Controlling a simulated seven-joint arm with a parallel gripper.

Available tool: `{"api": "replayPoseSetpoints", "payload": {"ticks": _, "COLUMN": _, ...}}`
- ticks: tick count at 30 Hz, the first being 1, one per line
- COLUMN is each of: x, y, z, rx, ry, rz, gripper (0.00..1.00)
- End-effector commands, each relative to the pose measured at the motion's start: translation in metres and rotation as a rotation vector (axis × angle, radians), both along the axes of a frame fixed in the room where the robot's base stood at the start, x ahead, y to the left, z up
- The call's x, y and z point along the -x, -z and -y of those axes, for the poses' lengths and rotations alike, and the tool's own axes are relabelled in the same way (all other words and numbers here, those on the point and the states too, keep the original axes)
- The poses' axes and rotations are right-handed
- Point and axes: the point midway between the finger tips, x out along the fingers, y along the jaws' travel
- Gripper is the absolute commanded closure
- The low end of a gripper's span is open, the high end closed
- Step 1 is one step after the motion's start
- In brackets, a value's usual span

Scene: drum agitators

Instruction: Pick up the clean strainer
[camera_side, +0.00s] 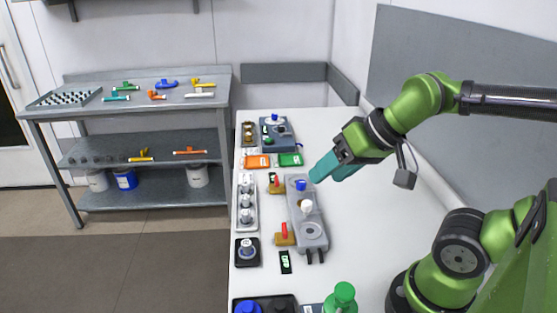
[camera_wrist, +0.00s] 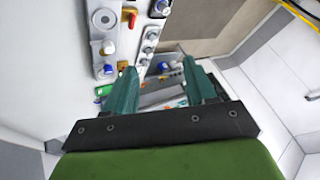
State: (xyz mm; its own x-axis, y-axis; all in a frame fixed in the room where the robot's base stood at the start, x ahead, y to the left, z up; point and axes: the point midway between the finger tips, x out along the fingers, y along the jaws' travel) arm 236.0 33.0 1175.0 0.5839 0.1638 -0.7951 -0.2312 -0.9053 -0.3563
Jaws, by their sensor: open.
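I cannot tell for certain which part is the clean strainer. Several silver metal parts stand in a pale rack (camera_side: 245,205) along the table's left edge. One more silver-topped part sits on a black square stand (camera_side: 246,249) in front of that rack. My gripper (camera_side: 318,174) has teal fingers, is open and empty, and hangs above the table just right of the grey block (camera_side: 308,213) with blue and white knobs. In the wrist view, my gripper (camera_wrist: 158,70) shows its fingers apart with nothing between them; the rack (camera_wrist: 149,44) lies beyond them.
An orange tray (camera_side: 257,161) and a green tray (camera_side: 290,160) lie behind the grey block. Red-handled valves stick out left of it. A green-capped bottle (camera_side: 343,298) stands at the front. The table's right part is clear. A shelf (camera_side: 135,103) with coloured parts stands at left.

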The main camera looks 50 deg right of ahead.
Motion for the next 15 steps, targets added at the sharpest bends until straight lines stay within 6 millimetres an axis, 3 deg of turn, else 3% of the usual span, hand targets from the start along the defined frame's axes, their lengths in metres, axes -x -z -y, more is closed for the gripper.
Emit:
{"api": "replayPoseSetpoints", "payload": {"ticks": 4, "x": -0.003, "y": 0.010, "z": 0.000, "rx": 0.000, "ry": -0.001, "rz": -0.045, "gripper": 0.44}}
{"api": "replayPoseSetpoints", "payload": {"ticks": 7, "x": -0.018, "y": 0.016, "z": 0.001, "rx": 0.003, "ry": -0.002, "rz": -0.101, "gripper": 0.44}}
{"api": "replayPoseSetpoints", "payload": {"ticks": 15, "x": -0.106, "y": 0.025, "z": 0.011, "rx": 0.080, "ry": -0.066, "rz": -0.275, "gripper": 0.44}}
